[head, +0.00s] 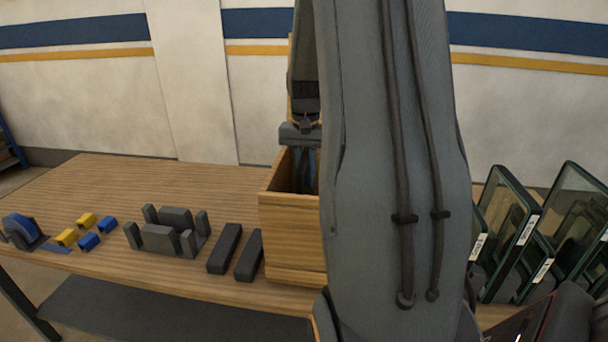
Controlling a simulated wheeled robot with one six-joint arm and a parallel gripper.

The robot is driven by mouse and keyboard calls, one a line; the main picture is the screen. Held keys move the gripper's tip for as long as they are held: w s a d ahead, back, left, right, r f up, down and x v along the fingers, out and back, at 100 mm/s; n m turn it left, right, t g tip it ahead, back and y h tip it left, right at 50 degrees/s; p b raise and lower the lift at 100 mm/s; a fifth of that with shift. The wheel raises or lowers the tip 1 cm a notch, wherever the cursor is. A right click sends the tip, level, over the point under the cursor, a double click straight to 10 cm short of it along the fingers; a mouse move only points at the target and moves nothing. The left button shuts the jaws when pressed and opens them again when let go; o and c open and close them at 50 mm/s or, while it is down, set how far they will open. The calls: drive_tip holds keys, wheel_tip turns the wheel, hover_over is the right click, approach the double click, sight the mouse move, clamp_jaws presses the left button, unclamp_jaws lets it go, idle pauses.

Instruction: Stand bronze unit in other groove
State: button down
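I cannot make out a bronze unit in the head view. Two dark parallel bars (237,252) lie on the table with a narrow gap between them, left of the wooden box. Grey upright blocks (165,232) with gaps between them stand further left. I cannot tell which gap is the groove of the task. My gripper (308,172) points down into the open top of the tall wooden box (290,240). Its fingertips are partly hidden by the box and my arm, so its opening and any held thing cannot be made out.
Several green-framed glass panels (510,235) with white labels stand tilted at the right. Yellow blocks (76,228), blue blocks (96,236) and a round blue-grey part (22,230) lie at the left. The wooden table (120,180) is clear at its back left. My arm hides the middle.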

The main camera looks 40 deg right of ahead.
drive_tip(key=shift+f+b, duration=2.15)
drive_tip(key=shift+f, duration=1.9)
drive_tip(key=c, duration=1.6)
unclamp_jaws()
drive_tip(key=shift+r+b, duration=1.1)
drive_tip(key=shift+r, duration=2.75)
